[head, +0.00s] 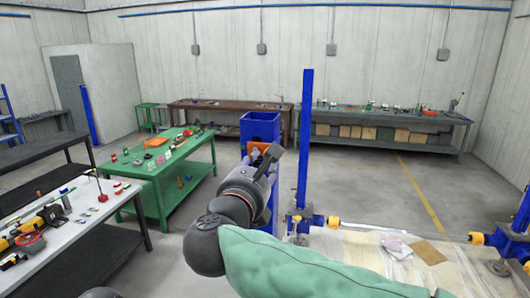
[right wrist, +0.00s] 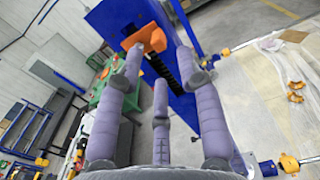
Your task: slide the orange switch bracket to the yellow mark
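The orange switch bracket (right wrist: 146,38) sits on the blue post (right wrist: 122,18) in the right wrist view. In the head view an orange part (head: 256,151) shows at the blue column (head: 260,127), partly hidden by my right gripper. My right gripper (right wrist: 158,66) has its grey-purple fingers spread, with nothing held between them. The bracket is just beyond the left fingertip; I cannot tell whether they touch. In the head view the right gripper (head: 272,153) is in front of the column. I cannot make out the yellow mark. My left gripper is not in view.
A tall blue post (head: 305,140) stands just right of my right gripper. A low lift frame with a steel bar (head: 400,232) lies at right. A green table (head: 160,172) and a grey workbench (head: 75,235) with tools stand at left. Open floor lies behind the post.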

